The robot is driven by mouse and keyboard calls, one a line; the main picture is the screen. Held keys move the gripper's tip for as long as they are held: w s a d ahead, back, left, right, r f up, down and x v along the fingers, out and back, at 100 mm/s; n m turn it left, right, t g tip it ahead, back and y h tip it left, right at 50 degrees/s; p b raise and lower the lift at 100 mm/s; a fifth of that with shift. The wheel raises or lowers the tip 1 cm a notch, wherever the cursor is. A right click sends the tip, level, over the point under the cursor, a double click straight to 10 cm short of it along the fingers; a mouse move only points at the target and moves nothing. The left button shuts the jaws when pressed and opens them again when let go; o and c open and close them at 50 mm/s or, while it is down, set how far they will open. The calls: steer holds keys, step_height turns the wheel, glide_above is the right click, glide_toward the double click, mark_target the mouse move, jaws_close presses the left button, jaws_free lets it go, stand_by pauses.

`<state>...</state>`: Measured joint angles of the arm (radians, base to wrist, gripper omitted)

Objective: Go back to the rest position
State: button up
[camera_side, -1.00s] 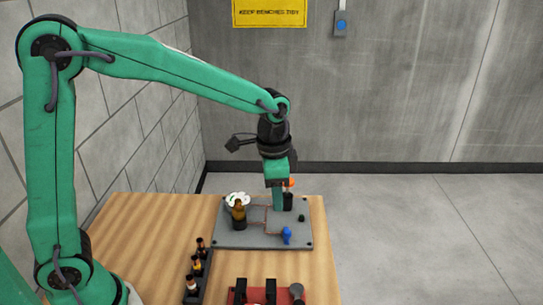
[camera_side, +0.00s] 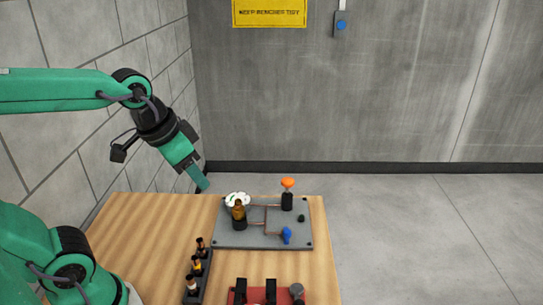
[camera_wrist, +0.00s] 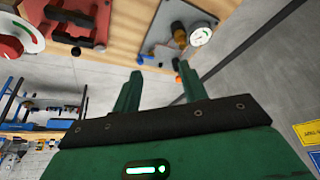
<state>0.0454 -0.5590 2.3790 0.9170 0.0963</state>
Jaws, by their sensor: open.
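My gripper (camera_side: 199,184) is raised at the left in the side view, tilted down to the right, above the table's back left part. It is apart from everything on the table. In the wrist view its two green fingers (camera_wrist: 160,88) stand apart with nothing between them. The grey board (camera_side: 225,238) lies on the table with copper tubing (camera_side: 266,215), a brown bottle-like part (camera_side: 239,213), a white round gauge (camera_side: 237,198), a blue part (camera_side: 286,235) and a black holder with an orange top (camera_side: 288,183). The board also shows in the wrist view (camera_wrist: 160,40).
A red fixture (camera_side: 282,296) with black blocks sits at the front. The wooden table (camera_side: 150,225) is clear at left. A grey wall (camera_side: 370,100) stands behind.

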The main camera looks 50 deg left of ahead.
steer(key=shift+s+a+f+n+t, duration=0.15)
steer(key=shift+s+a+n, duration=0.1)
steer(key=shift+s, duration=0.35)
steer(key=shift+s+a+n+t, duration=0.2)
steer(key=shift+s+n, duration=0.1)
steer(key=shift+s, duration=0.3)
steer(key=shift+s+a+f+n+t, duration=0.15)
steer(key=shift+s+n, duration=0.1)
steer(key=shift+s, duration=0.35)
